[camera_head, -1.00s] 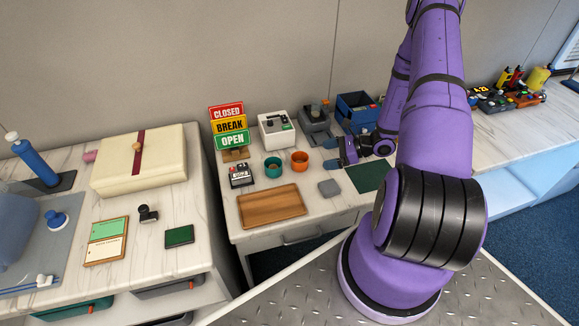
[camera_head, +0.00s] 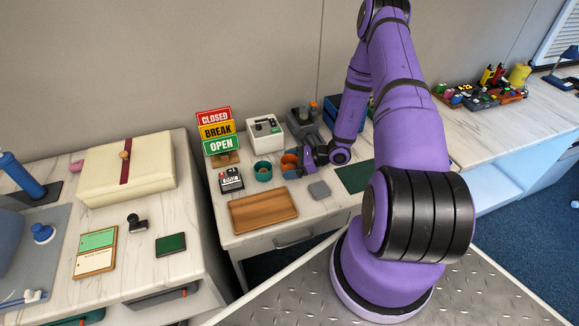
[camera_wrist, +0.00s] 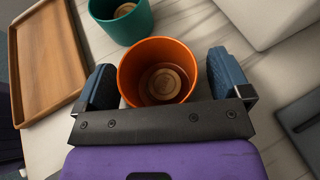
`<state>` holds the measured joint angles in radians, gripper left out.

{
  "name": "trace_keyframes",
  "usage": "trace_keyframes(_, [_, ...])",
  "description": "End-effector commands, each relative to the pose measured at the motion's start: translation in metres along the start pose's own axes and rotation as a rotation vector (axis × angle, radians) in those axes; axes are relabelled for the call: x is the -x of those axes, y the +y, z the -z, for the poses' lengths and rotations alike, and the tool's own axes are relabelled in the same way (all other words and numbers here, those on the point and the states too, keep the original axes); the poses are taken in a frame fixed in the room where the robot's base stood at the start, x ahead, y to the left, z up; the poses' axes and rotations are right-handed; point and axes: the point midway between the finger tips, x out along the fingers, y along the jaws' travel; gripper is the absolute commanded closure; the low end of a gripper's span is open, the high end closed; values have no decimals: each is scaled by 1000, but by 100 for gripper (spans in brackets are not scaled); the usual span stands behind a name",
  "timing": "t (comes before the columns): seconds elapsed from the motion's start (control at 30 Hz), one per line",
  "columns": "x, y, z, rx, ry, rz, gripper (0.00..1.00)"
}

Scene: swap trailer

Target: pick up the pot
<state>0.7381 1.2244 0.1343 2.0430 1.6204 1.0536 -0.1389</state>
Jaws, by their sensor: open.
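Two small pots stand on the marble counter, and the task does not say which one is meant. The orange pot (camera_head: 289,161) is partly hidden by my gripper in the head view. In the wrist view the orange pot (camera_wrist: 157,70) sits between my blue fingers, with a round wooden-looking disc inside. My gripper (camera_wrist: 163,82) is open, one finger on each side of the orange pot, with a small gap showing at the right. The teal pot (camera_head: 263,171) stands just left of the orange one, and it also shows at the top of the wrist view (camera_wrist: 122,22).
A wooden tray (camera_head: 263,212) lies in front of the pots. A white box (camera_head: 264,133) and a CLOSED/BREAK/OPEN sign (camera_head: 217,132) stand behind.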

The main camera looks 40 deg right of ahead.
Motion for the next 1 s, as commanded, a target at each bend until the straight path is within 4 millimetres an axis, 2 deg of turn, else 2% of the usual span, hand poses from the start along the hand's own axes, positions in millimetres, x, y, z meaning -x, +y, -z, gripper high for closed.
trace_keyframes(0.23, [-2,0,0,0,0,0,5])
trace_keyframes(0.47, [-1,0,0,0,0,0,57])
trace_keyframes(0.77, [-1,0,-1,0,0,0,58])
trace_keyframes(1.0, [3,0,-11,1,0,0,58])
